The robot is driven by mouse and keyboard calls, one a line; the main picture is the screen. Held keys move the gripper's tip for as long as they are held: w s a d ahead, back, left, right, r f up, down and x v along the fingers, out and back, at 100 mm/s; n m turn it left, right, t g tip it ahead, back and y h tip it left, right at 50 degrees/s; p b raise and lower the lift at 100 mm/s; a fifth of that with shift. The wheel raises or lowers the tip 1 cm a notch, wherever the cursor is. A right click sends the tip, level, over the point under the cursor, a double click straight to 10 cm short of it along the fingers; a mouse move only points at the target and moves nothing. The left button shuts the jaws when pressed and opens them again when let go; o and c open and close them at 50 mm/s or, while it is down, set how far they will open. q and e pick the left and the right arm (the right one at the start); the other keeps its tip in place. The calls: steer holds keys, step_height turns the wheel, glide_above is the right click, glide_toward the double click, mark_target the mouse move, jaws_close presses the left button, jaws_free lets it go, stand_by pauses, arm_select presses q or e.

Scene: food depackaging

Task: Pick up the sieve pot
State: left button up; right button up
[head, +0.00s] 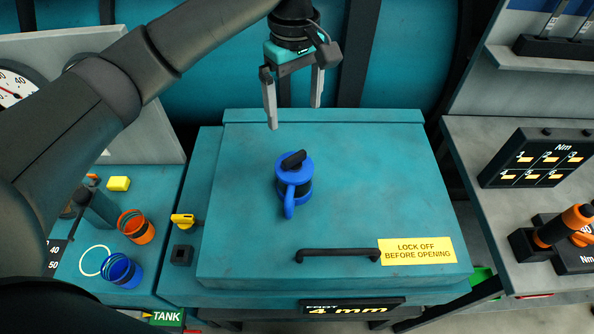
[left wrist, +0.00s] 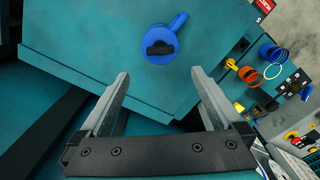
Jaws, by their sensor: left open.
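The sieve pot (head: 294,178) is blue with a dark band, a black knob on top and a blue side handle. It stands upright on the teal lid of a cabinet (head: 240,245). In the left wrist view, the pot (left wrist: 160,42) is seen from above, beyond the fingertips, with its handle towards the upper right. My left gripper (head: 294,116) is open and empty, above the lid's back edge and behind the pot. Its two fingers also show in the left wrist view (left wrist: 160,80), apart from the pot. My right gripper is not in view.
A black bar handle (head: 338,254) and a yellow warning label (head: 417,251) are on the lid's front. An orange cup (head: 136,227) and a blue cup (head: 121,270) stand on the left side. A torque panel (head: 538,158) lies at the right. The lid around the pot is clear.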

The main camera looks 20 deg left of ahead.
mark_target(296, 158)
arm_select(q)
steer(key=f, duration=0.7)
steer(key=shift+s, duration=0.2)
steer(key=shift+f, duration=0.8)
steer(key=shift+w+d+f, duration=0.1)
steer(key=shift+d+f, duration=0.05)
steer(key=shift+f, duration=2.2)
jaws_close()
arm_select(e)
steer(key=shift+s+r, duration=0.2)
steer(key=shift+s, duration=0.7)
